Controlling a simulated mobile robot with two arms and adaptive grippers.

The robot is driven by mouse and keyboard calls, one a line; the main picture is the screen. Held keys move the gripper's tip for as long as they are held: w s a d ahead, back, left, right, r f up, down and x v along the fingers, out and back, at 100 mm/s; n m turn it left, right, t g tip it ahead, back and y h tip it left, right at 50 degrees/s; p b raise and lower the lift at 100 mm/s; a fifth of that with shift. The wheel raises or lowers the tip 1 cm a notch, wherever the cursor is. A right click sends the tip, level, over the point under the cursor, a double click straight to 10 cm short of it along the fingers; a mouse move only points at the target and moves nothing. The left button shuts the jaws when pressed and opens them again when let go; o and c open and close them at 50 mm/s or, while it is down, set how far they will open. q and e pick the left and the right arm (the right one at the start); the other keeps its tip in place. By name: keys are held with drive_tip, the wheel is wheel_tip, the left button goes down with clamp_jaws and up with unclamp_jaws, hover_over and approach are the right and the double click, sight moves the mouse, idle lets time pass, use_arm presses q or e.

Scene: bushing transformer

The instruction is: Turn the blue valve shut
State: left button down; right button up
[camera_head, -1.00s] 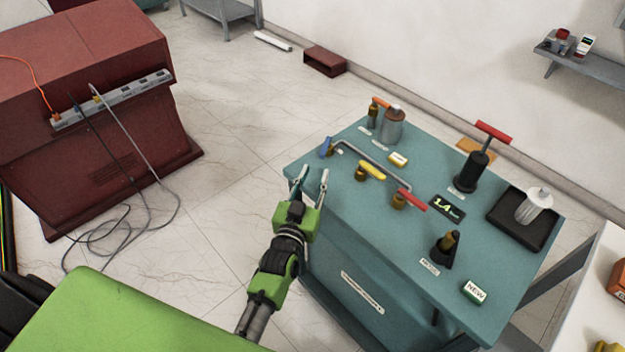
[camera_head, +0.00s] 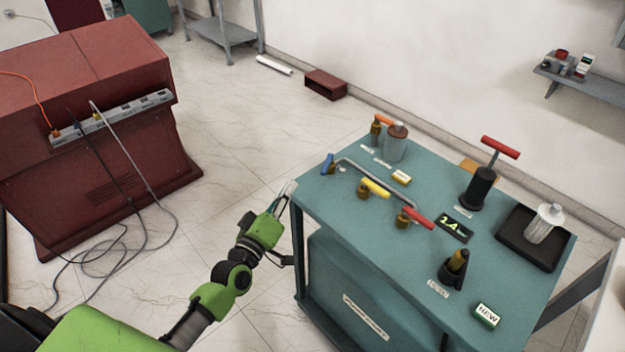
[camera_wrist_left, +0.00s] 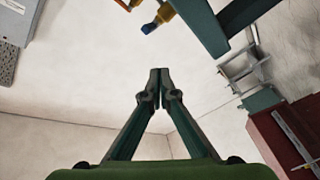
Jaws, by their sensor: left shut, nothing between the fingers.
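The blue valve (camera_head: 327,163) has a blue lever handle on a brass body at the far left corner of the teal table (camera_head: 400,250). Its handle stands steeply tilted in the head view. It also shows at the top of the left wrist view (camera_wrist_left: 150,27). My left gripper (camera_head: 288,188) is beside the table's left edge, to the left of and nearer than the blue valve, apart from it. Its fingertips meet in the left wrist view (camera_wrist_left: 159,72), with nothing between them. My right gripper is not in view.
A yellow valve (camera_head: 375,187) and a red valve (camera_head: 418,217) stand near the bent pipe. An orange-handled valve (camera_head: 379,125), a grey canister (camera_head: 396,143) and a red-handled pump (camera_head: 484,180) are farther back. Open floor lies between the table and the red cabinet (camera_head: 90,110).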

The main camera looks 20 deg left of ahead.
sight(327, 165)
use_arm(q)
drive_tip(key=w+n, duration=0.2)
drive_tip(key=w, duration=0.1)
drive_tip(key=w+n+h+b, duration=0.1)
drive_tip(key=w+n, duration=0.1)
drive_tip(key=w, duration=0.1)
drive_tip(key=w+a+f+n+g+h+b, duration=0.1)
drive_tip(key=w+n, duration=0.1)
drive_tip(key=w, duration=0.1)
drive_tip(key=shift+n, duration=0.3)
drive_tip(key=shift+w+d+r+p, duration=0.1)
drive_tip(key=shift+d+p, duration=0.35)
drive_tip(key=shift+d, duration=0.2)
drive_tip(key=shift+w+d+r+p, duration=0.1)
drive_tip(key=shift+d+p, duration=0.35)
drive_tip(key=shift+d, duration=0.15)
drive_tip(key=shift+d+f, duration=0.2)
drive_tip(key=shift+d, duration=0.6)
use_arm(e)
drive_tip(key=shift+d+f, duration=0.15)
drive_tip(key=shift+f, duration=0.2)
use_arm(q)
drive_tip(key=shift+p, duration=0.3)
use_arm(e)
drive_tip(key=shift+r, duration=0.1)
